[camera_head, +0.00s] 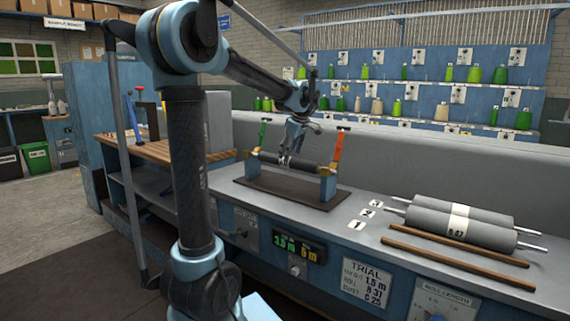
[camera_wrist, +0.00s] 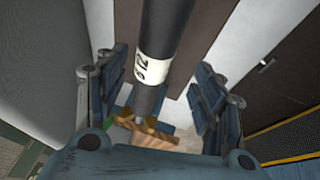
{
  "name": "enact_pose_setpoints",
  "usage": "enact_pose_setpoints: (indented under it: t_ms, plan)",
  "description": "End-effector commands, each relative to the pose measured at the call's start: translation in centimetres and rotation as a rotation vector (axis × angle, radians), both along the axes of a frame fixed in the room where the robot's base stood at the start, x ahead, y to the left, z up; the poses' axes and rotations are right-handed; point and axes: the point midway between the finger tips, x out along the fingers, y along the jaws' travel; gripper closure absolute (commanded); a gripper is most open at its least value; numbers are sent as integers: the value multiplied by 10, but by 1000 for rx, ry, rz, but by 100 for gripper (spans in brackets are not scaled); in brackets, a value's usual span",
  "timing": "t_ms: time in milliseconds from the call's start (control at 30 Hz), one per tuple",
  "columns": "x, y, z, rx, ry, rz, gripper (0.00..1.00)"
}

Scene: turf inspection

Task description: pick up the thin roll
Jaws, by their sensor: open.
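The thin roll (camera_head: 287,163) is dark and lies level across a stand with two blue end posts (camera_head: 328,184) on the counter. A green lever (camera_head: 262,133) stands up at its left end and an orange-red lever (camera_head: 338,147) at its right end. In the wrist view the roll (camera_wrist: 159,50) runs between the open fingers and carries a white label. My gripper (camera_head: 289,155) is over the middle of the roll, pointing down. It also shows in the wrist view (camera_wrist: 160,88), with a gap on each side of the roll.
A brown mat (camera_head: 270,189) lies under the stand. Thick grey rolls (camera_head: 470,227) with metal shafts and two wooden rods (camera_head: 455,262) lie to the right, beyond number cards (camera_head: 367,213). A grey panel (camera_head: 420,165) rises behind the counter.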

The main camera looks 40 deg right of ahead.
Motion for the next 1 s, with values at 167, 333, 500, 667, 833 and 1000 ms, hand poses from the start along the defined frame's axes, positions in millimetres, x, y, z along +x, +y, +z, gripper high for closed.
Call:
enact_pose_setpoints:
  t_ms: [167,333,500,667,833,1000]
  plan:
    - [4,-1,-8,0,0,0,38]
    - [12,-3,-15,0,0,-1,38]
    - [30,-7,-31,0,0,1,38]
    - [36,-8,-47,0,0,-1,38]
    - [37,-8,-49,0,0,-1,38]
    - [36,-8,-49,0,0,-1,60]
